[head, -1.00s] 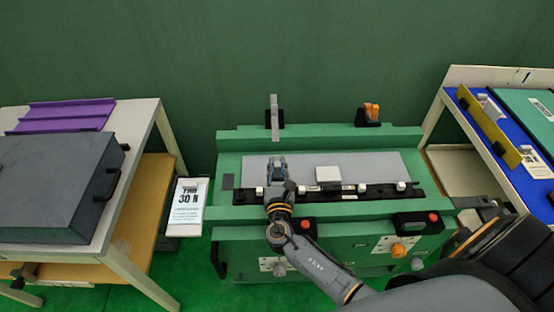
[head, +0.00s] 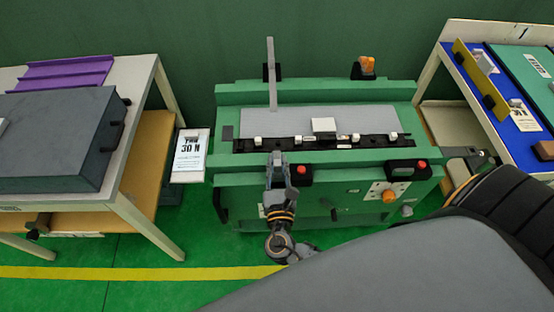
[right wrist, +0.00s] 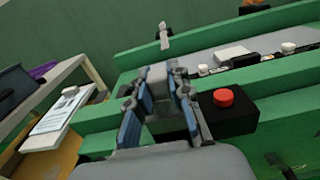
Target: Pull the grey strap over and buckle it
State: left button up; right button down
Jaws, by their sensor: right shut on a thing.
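The grey strap (head: 271,75) rises past the green bench's back edge at its black mount (head: 272,72). Its lower part lies over the left of the grey plate, and it also shows in the right wrist view (right wrist: 164,36). My right gripper (head: 278,160) is at the bench's front edge, shut on a grey piece that looks like the strap's end. The stretch between is not clear. A black buckle with a red button (head: 300,173) sits just right of the gripper; it also shows in the right wrist view (right wrist: 226,112). My left gripper is out of view.
A second black buckle (head: 408,168) is farther right, with an orange piece (head: 367,66) at the back. White clips and a white block (head: 323,125) sit along the black strip (head: 315,143). A side table with a grey case (head: 60,140) stands left, another table (head: 440,75) right.

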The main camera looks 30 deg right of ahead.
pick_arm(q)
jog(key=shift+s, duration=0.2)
pick_arm(e)
jog(key=shift+s+a+f, duration=0.2)
jog(key=shift+s+f, duration=0.05)
jog(key=shift+f, duration=0.05)
jog(key=c, duration=1.5)
grip_release()
jog(key=o, duration=0.3)
jog(key=shift+s+r, duration=0.1)
jog(key=shift+r, duration=0.05)
jog(key=shift+s+r, duration=0.1)
jog(key=shift+s, duration=0.05)
jog(key=shift+s+a, duration=0.15)
jog(key=shift+s, duration=0.05)
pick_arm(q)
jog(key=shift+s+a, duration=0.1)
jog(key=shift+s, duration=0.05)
pick_arm(e)
jog(key=v, duration=1.1)
jog(key=shift+s, duration=0.2)
